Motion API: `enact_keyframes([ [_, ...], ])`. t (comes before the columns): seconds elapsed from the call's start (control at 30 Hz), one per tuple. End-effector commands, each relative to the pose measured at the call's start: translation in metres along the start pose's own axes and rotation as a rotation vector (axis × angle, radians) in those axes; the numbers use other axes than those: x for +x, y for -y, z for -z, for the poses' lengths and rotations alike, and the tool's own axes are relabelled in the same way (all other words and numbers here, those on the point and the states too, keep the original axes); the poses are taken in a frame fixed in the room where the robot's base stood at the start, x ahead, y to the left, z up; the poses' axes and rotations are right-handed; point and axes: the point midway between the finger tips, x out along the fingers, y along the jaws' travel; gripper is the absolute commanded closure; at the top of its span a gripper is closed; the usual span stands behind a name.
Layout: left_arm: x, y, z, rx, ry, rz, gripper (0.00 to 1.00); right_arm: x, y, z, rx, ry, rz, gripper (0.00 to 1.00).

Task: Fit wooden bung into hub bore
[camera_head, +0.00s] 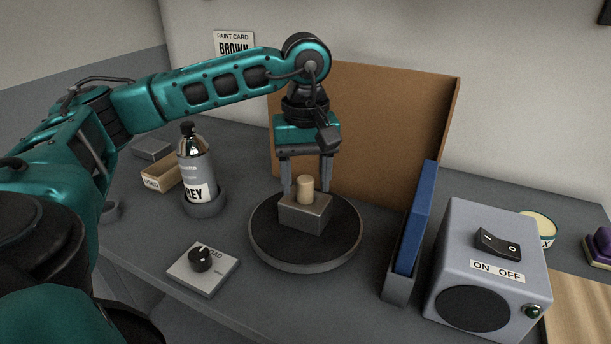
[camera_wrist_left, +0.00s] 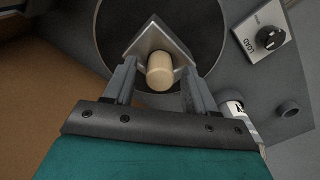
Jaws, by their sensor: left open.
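The wooden bung (camera_head: 305,189) is a pale cylinder standing upright on top of a grey metal block (camera_head: 304,214), which I take to be the hub. Whether it sits inside a bore cannot be seen. The block stands on a dark round turntable (camera_head: 264,237). My left gripper (camera_head: 306,185) points down with its fingers apart, one to each side of the bung. In the left wrist view the bung (camera_wrist_left: 160,70) lies between the fingertips of my left gripper (camera_wrist_left: 157,75), with gaps showing. The block (camera_wrist_left: 152,40) is behind it. My right gripper is not in view.
A brown board (camera_head: 375,125) stands behind the turntable. A grey bottle (camera_head: 194,165) in a round holder and a small tray (camera_head: 160,172) are left. A dial box (camera_head: 203,268) is front left. A blue panel (camera_head: 416,220) and an ON/OFF box (camera_head: 465,250) are right.

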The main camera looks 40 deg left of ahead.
Motion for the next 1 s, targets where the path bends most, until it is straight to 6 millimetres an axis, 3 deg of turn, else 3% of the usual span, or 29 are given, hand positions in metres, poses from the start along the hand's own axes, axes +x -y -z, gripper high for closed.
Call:
enact_keyframes([
  [0.23, -0.028, -0.001, 0.000, 0.000, -0.001, -0.005, 0.44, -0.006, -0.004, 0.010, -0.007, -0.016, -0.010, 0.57],
  [0.5, -0.091, -0.001, 0.000, 0.001, -0.001, -0.004, 0.44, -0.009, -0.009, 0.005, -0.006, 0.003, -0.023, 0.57],
  [0.67, -0.121, -0.001, 0.000, 0.001, -0.002, -0.001, 0.44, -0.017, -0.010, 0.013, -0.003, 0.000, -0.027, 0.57],
  [1.0, -0.132, 0.000, 0.000, 0.000, 0.000, 0.000, 0.44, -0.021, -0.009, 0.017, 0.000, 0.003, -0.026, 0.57],
])
